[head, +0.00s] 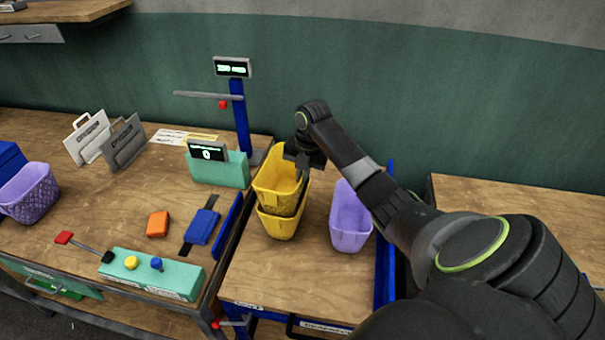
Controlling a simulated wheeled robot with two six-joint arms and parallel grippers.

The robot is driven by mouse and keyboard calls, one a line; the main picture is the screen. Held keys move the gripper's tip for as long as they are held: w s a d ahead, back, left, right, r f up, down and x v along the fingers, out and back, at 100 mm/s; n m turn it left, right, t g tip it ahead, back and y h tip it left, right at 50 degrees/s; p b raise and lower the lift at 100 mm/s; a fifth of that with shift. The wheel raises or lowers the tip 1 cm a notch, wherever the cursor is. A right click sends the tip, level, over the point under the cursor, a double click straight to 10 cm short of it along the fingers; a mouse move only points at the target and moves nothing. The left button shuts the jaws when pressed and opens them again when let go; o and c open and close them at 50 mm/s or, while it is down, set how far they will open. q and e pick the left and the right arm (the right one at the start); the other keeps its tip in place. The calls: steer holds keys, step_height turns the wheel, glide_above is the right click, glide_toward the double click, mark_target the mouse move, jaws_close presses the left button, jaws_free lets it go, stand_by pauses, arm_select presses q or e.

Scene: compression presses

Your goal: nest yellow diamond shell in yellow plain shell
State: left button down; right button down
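Two yellow shells are stacked on the wooden surface in the middle of the head view. The upper yellow shell (275,187) sits partly inside the lower yellow shell (279,228), whose front and rim show below it. A diamond pattern is too small to make out on either, so I cannot tell them apart by pattern. My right gripper (301,170) reaches down at the right rim of the upper shell. Its fingertips are small and partly hidden, so whether they are shut on the rim is unclear. My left gripper is not in view.
A purple plain shell (350,220) stands to the right of the yellow ones. A purple patterned shell (32,192) is at the far left. A blue post with a display (233,68) rises behind. A green control box (152,274) lies front left.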

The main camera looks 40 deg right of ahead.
stand_by(0.4)
steer(key=shift+p, duration=0.35)
steer(key=c, duration=1.6)
jaws_free()
steer(key=shift+o, duration=0.2)
steer(key=shift+r, duration=0.1)
step_height(320, 180, up, 8)
steer(key=p, duration=0.7)
steer(key=shift+f, duration=0.25)
steer(key=shift+r+p, duration=0.4)
steer(key=shift+r, duration=0.75)
steer(key=shift+f, duration=0.1)
